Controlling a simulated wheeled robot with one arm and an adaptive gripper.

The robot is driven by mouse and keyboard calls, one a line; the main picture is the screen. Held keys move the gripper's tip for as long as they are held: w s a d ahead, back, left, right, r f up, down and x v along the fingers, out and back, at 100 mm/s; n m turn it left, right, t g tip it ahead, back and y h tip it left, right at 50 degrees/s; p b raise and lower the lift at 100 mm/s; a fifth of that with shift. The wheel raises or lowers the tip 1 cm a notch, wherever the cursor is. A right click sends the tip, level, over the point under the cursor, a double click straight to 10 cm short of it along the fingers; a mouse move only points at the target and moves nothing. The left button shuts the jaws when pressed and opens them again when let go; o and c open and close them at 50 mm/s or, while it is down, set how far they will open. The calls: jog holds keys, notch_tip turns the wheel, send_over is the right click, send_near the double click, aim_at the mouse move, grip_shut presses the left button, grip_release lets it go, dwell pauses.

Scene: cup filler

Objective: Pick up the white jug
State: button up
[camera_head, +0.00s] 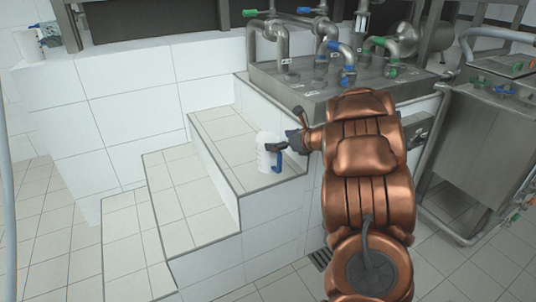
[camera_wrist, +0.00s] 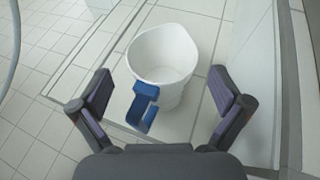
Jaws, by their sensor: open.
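The white jug (camera_head: 265,152) stands upright on the top tiled step, near the step's front edge. It has a blue handle (camera_head: 277,161). In the wrist view the white jug (camera_wrist: 163,58) is empty, with its blue handle (camera_wrist: 142,106) turned toward my gripper. My gripper (camera_wrist: 163,90) is open, with one finger on each side of the handle and apart from it. In the head view my gripper (camera_head: 284,145) is at the jug's right side, small and partly overlapping it.
White tiled steps (camera_head: 172,205) descend to the left. A steel sink unit with pipes and valves (camera_head: 320,75) stands behind. A steel cabinet (camera_head: 480,140) is at the right. Another white container (camera_head: 28,46) sits on the ledge at the far left.

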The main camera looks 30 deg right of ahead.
aim_at(270, 139)
jog(key=x, duration=0.5)
jog(key=shift+d+r+b, duration=0.1)
jog(key=shift+d+b, duration=0.05)
jog(key=shift+b, duration=0.2)
jog(key=c, duration=1.5)
